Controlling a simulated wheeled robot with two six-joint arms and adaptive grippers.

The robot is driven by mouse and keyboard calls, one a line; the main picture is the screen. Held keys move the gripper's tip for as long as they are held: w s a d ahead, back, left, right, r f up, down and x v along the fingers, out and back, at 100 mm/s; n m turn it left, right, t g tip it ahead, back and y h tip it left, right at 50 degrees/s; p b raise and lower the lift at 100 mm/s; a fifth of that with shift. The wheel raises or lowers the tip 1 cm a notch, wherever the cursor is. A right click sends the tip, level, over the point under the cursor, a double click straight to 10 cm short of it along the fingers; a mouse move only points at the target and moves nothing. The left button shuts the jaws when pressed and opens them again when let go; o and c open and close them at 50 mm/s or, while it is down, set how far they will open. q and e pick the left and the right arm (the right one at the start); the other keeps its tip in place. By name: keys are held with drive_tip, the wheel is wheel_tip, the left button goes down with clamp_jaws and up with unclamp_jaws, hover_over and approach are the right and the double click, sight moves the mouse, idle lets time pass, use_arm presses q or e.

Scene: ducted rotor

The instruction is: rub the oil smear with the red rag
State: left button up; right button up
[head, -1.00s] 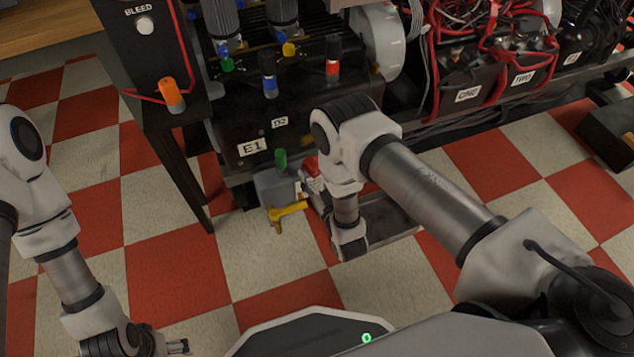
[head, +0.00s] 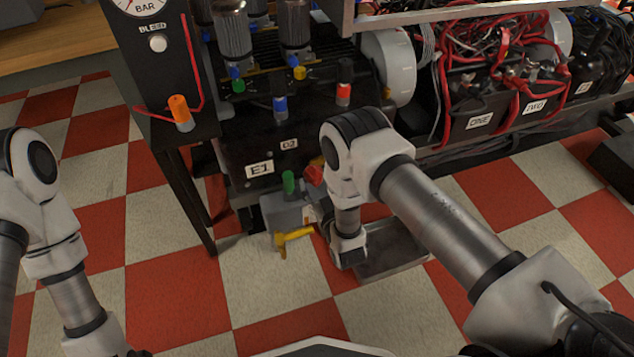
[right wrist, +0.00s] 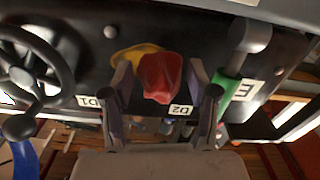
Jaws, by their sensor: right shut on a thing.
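The red rag (right wrist: 160,78) is bunched between the two fingers of my right gripper (right wrist: 161,84), which is shut on it. In the right wrist view the yellow-brown oil smear (right wrist: 128,58) shows on the dark panel, partly hidden behind the rag. The rag is at or very near the panel; I cannot tell whether it touches. In the head view the rag (head: 315,175) shows as a small red patch beside my right wrist, low at the panel's front. My right arm hides most of that gripper there. My left gripper is out of view.
Labels D1 (right wrist: 89,101) and D2 (right wrist: 180,109) flank the rag. A green lever (right wrist: 238,92) and a black handwheel (right wrist: 38,70) are close by. Below the panel are a grey box with a yellow handle (head: 290,242) and a metal tray (head: 390,255) on the floor.

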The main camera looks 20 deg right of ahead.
drive_tip(key=shift+w+b, duration=0.35)
drive_tip(key=shift+w, duration=0.7)
drive_tip(key=shift+d, duration=1.8)
drive_tip(key=shift+a+p, duration=0.95)
drive_tip(key=shift+a, duration=0.9)
drive_tip(key=shift+r, duration=0.1)
